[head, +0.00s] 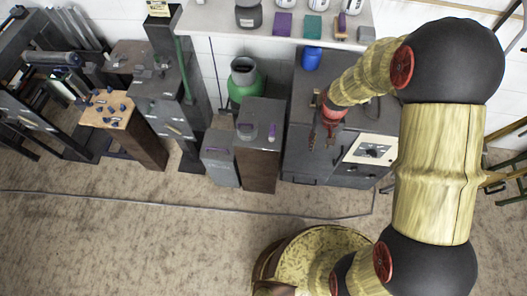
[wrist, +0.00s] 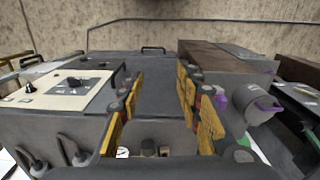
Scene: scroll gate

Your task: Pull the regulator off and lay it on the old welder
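My gripper (head: 322,133) hangs over the dark grey cabinet at the back wall. In the wrist view my gripper (wrist: 160,92) has its two yellow-and-grey fingers spread apart, with nothing visibly held between the tips. A small fitting with a white round dial (wrist: 122,152) shows low between the fingers, partly hidden by my gripper; I cannot tell for sure that it is the regulator. A dark grey box with a cream control panel (head: 370,149), which looks like the old welder, stands right of my gripper. Its panel (wrist: 68,90) is at left in the wrist view.
A green cylinder (head: 243,80) stands by the wall. A brown cabinet (head: 260,165) bears a grey device with a purple part (wrist: 262,108). A white shelf (head: 215,18) holds several containers above. A blue bottle (head: 312,58) stands behind my gripper. The floor in front is mostly clear.

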